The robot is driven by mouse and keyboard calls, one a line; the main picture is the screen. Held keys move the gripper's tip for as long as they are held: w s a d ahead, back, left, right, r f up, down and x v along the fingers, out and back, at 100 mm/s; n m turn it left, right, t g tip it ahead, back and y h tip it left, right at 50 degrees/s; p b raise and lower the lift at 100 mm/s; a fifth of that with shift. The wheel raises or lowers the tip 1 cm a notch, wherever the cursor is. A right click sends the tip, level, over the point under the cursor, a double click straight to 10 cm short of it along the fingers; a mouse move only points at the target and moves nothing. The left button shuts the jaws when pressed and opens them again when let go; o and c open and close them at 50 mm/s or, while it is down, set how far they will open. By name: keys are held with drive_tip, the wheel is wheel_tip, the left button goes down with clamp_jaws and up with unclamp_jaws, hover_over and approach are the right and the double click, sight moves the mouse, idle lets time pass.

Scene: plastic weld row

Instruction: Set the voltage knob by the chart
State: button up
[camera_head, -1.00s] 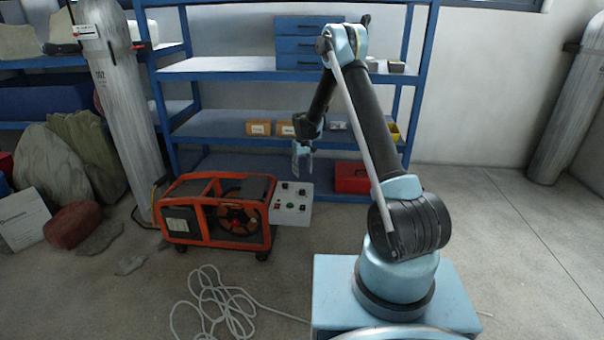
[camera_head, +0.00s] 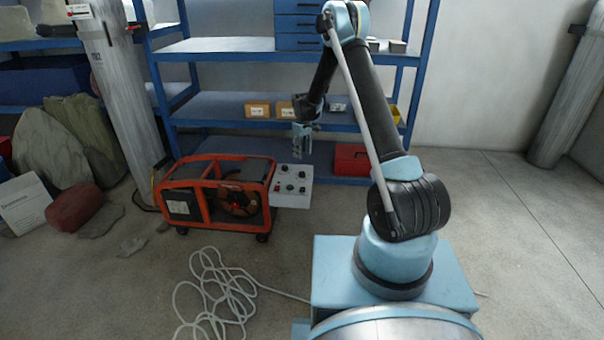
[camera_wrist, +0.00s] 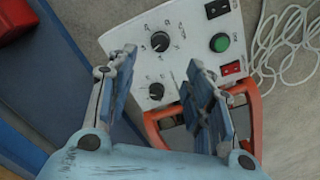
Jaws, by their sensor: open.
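The white control panel (camera_head: 291,197) is on the right end of the orange welding machine (camera_head: 216,160). In the wrist view, the panel (camera_wrist: 186,28) shows two black knobs with marks around them, an upper knob (camera_wrist: 160,41) and a lower knob (camera_wrist: 156,91). I cannot read which knob is voltage. My gripper (camera_head: 302,150) is open and empty above the panel. In the wrist view, its fingers (camera_wrist: 162,62) stand on either side of the knobs, apart from them; the right finger hides part of the panel.
A white sheet with print (camera_head: 23,203) leans at the far left; its text is unreadable. A blue shelf (camera_head: 235,101) stands behind, with a red box (camera_head: 351,160) on its lowest level. A loose white cable (camera_head: 215,290) lies on the floor in front.

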sight(302, 172)
wheel_tip(302, 172, down, 12)
drive_tip(key=shift+f, duration=0.1)
idle(0.4)
drive_tip(key=c, duration=1.1)
